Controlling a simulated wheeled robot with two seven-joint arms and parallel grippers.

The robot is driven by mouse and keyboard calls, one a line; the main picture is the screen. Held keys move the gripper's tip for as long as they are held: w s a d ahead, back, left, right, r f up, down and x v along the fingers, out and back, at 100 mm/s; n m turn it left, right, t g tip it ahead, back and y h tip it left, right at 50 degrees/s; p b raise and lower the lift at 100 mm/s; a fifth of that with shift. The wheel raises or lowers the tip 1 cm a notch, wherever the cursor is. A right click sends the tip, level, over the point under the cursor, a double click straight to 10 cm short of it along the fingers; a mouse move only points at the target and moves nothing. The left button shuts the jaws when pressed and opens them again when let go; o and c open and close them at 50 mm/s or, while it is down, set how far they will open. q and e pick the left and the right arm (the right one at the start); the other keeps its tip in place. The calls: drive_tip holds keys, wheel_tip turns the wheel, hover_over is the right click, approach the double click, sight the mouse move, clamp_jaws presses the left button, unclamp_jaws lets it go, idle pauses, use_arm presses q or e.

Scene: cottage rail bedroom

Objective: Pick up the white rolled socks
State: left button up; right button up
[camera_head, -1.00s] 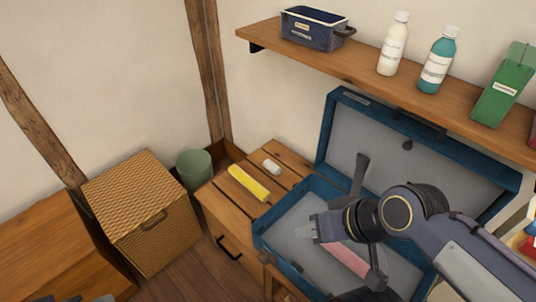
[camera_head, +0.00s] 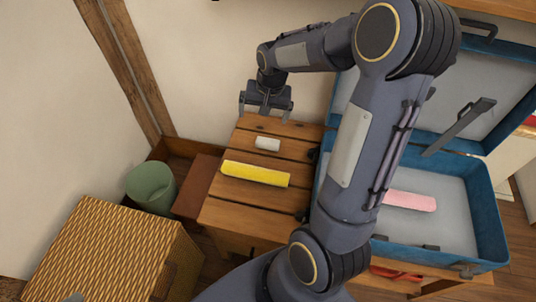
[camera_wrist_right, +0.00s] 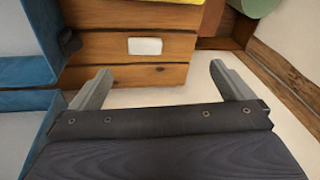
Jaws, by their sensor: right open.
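The white rolled socks (camera_head: 267,144) are a small white roll on the slatted wooden top of a cabinet, behind a longer yellow roll (camera_head: 255,174). My right gripper (camera_head: 264,112) is open and empty, above and just behind the socks. In the right wrist view the socks (camera_wrist_right: 145,46) lie beyond the open fingers (camera_wrist_right: 160,72), roughly between their lines and not touched. My left gripper is not clearly in view.
The open blue suitcase (camera_head: 490,215) stands right of the slatted top (camera_head: 232,205), with a pink roll (camera_head: 410,201) inside. A green bin (camera_head: 151,187) and a wicker box (camera_head: 105,255) stand left. The wall is close behind my gripper.

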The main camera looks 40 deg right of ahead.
drive_tip(key=m+g+b, duration=0.1)
drive_tip(key=b, duration=0.1)
approach(268, 140)
drive_tip(key=shift+m+g+h, duration=0.3)
drive_tip(key=shift+m+h, duration=0.2)
drive_tip(key=shift+h, duration=0.2)
drive_tip(key=f, duration=0.2)
drive_tip(key=w+f+b, duration=0.1)
drive_tip(key=f, duration=0.1)
drive_tip(key=a+f+b, duration=0.1)
drive_tip(key=f, duration=0.1)
drive_tip(key=shift+w, duration=0.15)
drive_tip(key=f, duration=0.3)
drive_tip(key=f+b, duration=0.1)
drive_tip(key=f, duration=0.1)
drive_tip(key=shift+d+f, duration=0.15)
drive_tip(key=shift+d, duration=0.25)
use_arm(q)
wheel_tip(268, 140, down, 6)
drive_tip(key=shift+w+a+f, duration=0.2)
drive_tip(key=shift+w+f, duration=0.05)
drive_tip(key=shift+w, duration=0.1)
use_arm(e)
drive_tip(key=c, duration=1)
